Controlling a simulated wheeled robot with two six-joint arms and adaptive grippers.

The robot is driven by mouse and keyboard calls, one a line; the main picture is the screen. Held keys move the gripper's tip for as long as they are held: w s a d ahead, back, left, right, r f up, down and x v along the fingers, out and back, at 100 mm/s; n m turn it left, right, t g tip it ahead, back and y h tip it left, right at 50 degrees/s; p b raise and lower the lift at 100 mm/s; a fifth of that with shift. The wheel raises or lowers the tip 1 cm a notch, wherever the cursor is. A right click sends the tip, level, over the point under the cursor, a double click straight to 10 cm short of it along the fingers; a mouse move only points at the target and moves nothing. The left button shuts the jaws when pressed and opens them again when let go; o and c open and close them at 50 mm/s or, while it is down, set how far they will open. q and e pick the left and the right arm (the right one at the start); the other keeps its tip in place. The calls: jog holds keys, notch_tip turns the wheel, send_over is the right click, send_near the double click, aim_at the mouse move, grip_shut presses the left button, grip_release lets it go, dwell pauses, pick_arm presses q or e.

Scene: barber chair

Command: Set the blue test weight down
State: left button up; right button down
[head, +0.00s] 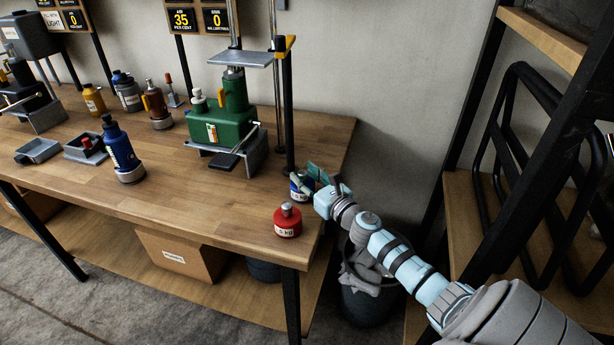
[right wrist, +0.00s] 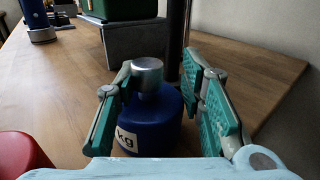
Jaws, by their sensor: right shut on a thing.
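The blue test weight (head: 298,191) is at the right end of the wooden bench, partly hidden by my right gripper (head: 312,180) in the head view. In the right wrist view the blue weight (right wrist: 160,120) is upright, with a silver knob on top and a white label reading "kg". The green-padded fingers of my right gripper (right wrist: 160,80) are on either side of it, shut on it. The weight is at or just above the bench top; I cannot tell whether it touches. My left gripper is not in view.
A red weight (head: 288,224) stands close by near the bench's front corner; its edge shows in the right wrist view (right wrist: 20,155). A green press (head: 235,120) stands behind. A blue bottle-shaped jack (head: 119,145) is further left. The bench (head: 200,195) is bare between them.

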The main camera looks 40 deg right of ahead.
jog(key=c, duration=1.5)
grip_release()
jog(key=o, duration=0.4)
jog(key=shift+r, duration=0.1)
jog(key=shift+o, duration=0.2)
jog(key=shift+s+a, duration=0.1)
